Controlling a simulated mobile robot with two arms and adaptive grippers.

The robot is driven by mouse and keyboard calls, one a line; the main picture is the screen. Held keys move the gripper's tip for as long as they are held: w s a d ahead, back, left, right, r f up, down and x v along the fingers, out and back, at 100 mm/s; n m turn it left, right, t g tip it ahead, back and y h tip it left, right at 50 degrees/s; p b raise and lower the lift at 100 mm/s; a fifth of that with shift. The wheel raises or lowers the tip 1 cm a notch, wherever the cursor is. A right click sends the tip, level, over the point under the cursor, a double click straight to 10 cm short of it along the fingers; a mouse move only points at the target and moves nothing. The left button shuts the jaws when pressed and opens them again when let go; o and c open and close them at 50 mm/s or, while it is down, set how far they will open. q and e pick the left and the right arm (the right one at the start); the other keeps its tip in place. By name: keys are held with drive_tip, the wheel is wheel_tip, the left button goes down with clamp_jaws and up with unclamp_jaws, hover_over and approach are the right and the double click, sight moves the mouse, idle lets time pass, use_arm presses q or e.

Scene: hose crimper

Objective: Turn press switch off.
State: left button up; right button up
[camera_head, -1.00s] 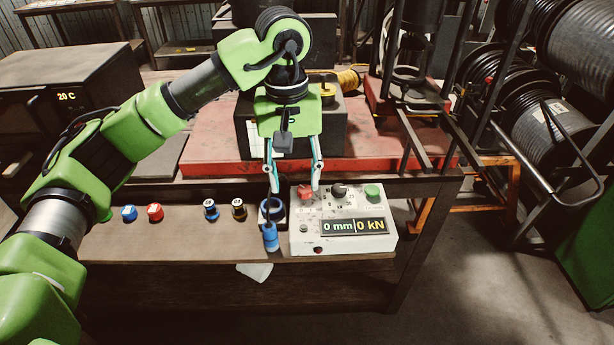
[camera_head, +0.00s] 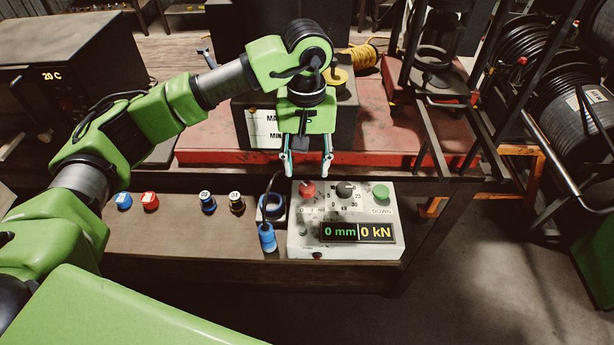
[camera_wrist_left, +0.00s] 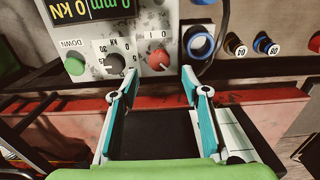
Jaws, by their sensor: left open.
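The control box (camera_head: 372,213) is grey-white, with a display reading 0 mm and 0 kN. Its red rotary switch (camera_head: 308,189) sits at the top left; the wrist view shows this red switch (camera_wrist_left: 159,60) with marks beside it. A black dial (camera_head: 345,189) and a green button (camera_head: 381,192) are to its right. My left gripper (camera_head: 308,172) is open and empty, pointing down just behind the box's back edge. In the wrist view the left gripper (camera_wrist_left: 158,84) has the red switch ahead, between the lines of its fingers, apart from them. My right gripper is out of view.
Several coloured fittings (camera_head: 151,201) stand farther left on the bench. A red plate (camera_head: 210,150) lies behind, with a dark box on it. Hose reels stand at right.

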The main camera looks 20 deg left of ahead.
sight(307, 186)
use_arm(q)
wheel_tip(307, 186, down, 6)
drive_tip(key=shift+w+f+p, duration=0.1)
drive_tip(key=shift+w+p, duration=0.05)
drive_tip(key=shift+p, duration=0.6)
drive_tip(key=shift+f, duration=0.2)
drive_tip(key=c, duration=1.1)
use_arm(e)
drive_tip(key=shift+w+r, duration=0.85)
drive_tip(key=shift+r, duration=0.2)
